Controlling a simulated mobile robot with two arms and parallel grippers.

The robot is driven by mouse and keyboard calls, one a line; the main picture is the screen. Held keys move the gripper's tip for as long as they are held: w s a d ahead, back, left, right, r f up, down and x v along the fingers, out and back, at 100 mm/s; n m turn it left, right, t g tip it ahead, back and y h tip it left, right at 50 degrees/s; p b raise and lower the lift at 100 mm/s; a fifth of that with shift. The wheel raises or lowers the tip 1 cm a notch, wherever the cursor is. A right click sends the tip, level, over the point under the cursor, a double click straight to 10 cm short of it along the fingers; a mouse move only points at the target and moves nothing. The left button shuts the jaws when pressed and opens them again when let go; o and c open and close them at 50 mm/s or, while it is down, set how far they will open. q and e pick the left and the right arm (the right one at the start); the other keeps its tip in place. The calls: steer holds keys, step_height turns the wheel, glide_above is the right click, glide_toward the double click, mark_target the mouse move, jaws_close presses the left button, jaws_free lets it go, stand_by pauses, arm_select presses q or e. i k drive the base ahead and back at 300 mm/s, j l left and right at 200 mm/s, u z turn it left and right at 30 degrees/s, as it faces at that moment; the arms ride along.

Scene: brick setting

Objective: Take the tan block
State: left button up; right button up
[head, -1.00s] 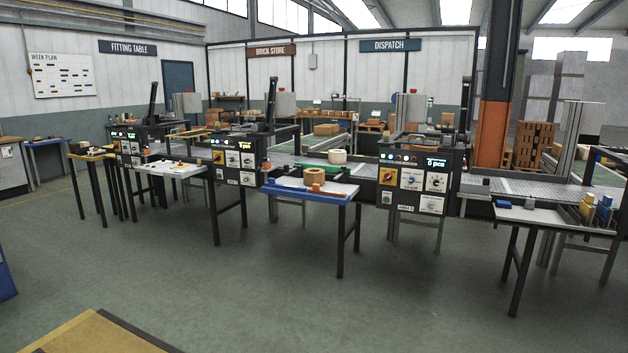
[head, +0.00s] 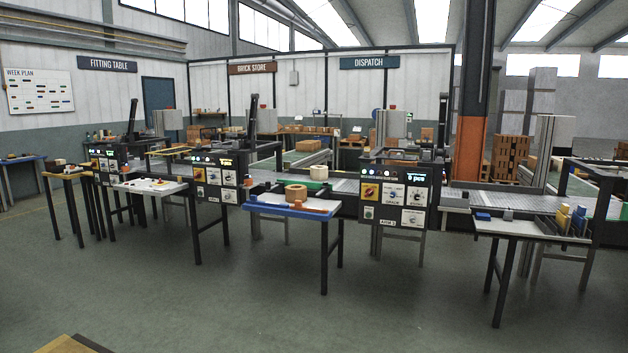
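Neither of my grippers is in view.
A long conveyor line (head: 345,186) with dark control panels (head: 402,194) runs behind the tables. A white table (head: 150,187) stands left, and a grey-topped table (head: 510,226) with yellow and blue pieces (head: 563,215) right. The floor (head: 230,285) in front is open.

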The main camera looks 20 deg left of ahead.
mark_target(293, 192)
steer(key=i+j+u, duration=0.65)
steer(key=i, duration=0.3)
steer(key=i+j+u, duration=0.35)
steer(key=i, duration=0.15)
steer(key=i+u, duration=0.3)
steer(key=i, duration=0.2)
steer(key=i+z, duration=0.15)
steer(key=i, duration=0.4)
steer(key=i+j+z, duration=0.15)
steer(key=i, duration=0.4)
steer(key=i+j+z, duration=0.2)
steer(key=i, duration=0.4)
